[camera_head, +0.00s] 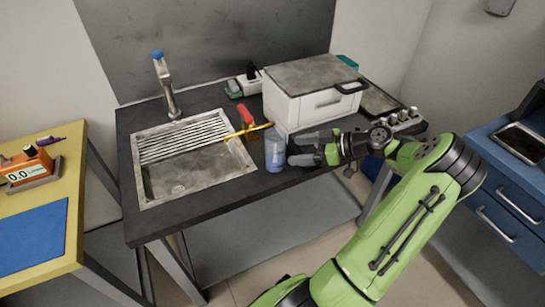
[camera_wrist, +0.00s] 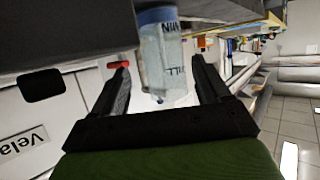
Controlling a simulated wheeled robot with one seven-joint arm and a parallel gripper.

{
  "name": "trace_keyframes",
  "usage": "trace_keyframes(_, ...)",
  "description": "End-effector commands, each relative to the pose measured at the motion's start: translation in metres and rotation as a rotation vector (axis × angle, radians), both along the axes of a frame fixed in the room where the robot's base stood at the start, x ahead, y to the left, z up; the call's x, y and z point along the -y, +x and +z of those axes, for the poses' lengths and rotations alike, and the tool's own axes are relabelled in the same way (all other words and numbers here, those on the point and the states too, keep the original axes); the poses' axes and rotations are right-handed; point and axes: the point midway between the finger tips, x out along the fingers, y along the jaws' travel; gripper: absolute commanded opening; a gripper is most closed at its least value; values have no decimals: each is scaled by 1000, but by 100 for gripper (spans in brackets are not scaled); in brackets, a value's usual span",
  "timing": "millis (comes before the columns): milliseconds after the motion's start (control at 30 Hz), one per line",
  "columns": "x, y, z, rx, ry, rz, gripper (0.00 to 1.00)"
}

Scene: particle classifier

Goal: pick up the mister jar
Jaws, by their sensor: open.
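The mister jar (camera_head: 275,150) is a clear jar with a blue base, standing on the dark counter just right of the sink. In the wrist view the jar (camera_wrist: 162,60) shows with dark lettering on its side, in front of the space between my two fingers. My gripper (camera_head: 300,149) is open and right beside the jar, on its right side, with the fingers level and pointing left toward it. In the wrist view my gripper (camera_wrist: 162,85) holds nothing. I cannot tell whether a finger touches the jar.
A metal sink (camera_head: 215,187) with a faucet (camera_head: 166,88) lies left of the jar. A red-handled valve (camera_head: 247,118) with a yellow pipe is behind it. A white boxy machine (camera_head: 315,103) stands behind my gripper. A yellow table (camera_head: 70,150) is at left, blue drawers (camera_head: 508,215) at right.

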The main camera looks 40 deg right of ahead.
Motion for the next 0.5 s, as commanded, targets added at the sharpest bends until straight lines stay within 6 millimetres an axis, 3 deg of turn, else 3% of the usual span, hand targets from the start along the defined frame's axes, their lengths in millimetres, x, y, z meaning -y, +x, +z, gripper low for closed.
trace_keyframes(500,-43,62,-31,-3,1,2,76)
